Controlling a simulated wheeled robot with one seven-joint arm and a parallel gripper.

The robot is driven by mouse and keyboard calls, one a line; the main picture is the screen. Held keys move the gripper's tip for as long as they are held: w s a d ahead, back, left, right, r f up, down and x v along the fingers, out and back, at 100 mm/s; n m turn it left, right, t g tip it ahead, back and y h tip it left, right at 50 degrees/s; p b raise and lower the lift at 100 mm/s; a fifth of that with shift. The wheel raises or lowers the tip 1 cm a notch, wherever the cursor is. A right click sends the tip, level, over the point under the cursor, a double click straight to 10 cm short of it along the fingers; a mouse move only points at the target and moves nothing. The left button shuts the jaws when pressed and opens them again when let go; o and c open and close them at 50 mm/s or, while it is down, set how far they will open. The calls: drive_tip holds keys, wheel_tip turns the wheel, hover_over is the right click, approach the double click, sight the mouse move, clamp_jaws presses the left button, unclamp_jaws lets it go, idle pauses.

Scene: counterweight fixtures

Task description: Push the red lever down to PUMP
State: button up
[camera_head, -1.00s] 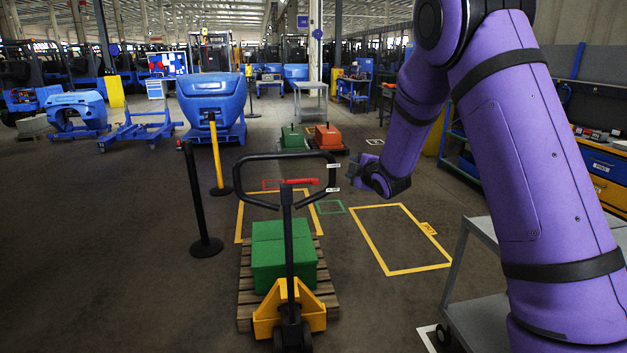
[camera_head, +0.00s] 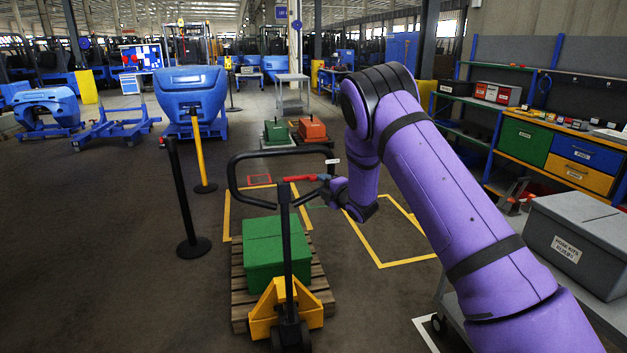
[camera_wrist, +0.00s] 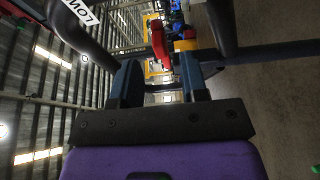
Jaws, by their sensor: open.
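The red lever (camera_head: 299,178) sits at the top of the pallet jack's black post, inside the black loop handle (camera_head: 233,180), and sticks out roughly level to the right. My gripper (camera_head: 324,190) is at the lever's right end, by the handle's right side. In the wrist view the lever (camera_wrist: 158,42) shows beyond and between the two fingertips of my gripper (camera_wrist: 160,78), which are apart. I cannot tell whether a finger touches it. A white label reading LOW (camera_wrist: 80,10) is on the handle; I cannot read a PUMP label.
The yellow jack (camera_head: 268,314) holds a pallet (camera_head: 240,300) with a green block (camera_head: 268,250). A black post (camera_head: 181,190) and a yellow post (camera_head: 199,150) stand left. A grey cart with a grey box (camera_head: 580,240) is right. Open floor lies left.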

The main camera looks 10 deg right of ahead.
sight(316, 180)
drive_tip(key=shift+x, duration=2.8)
clamp_jaws()
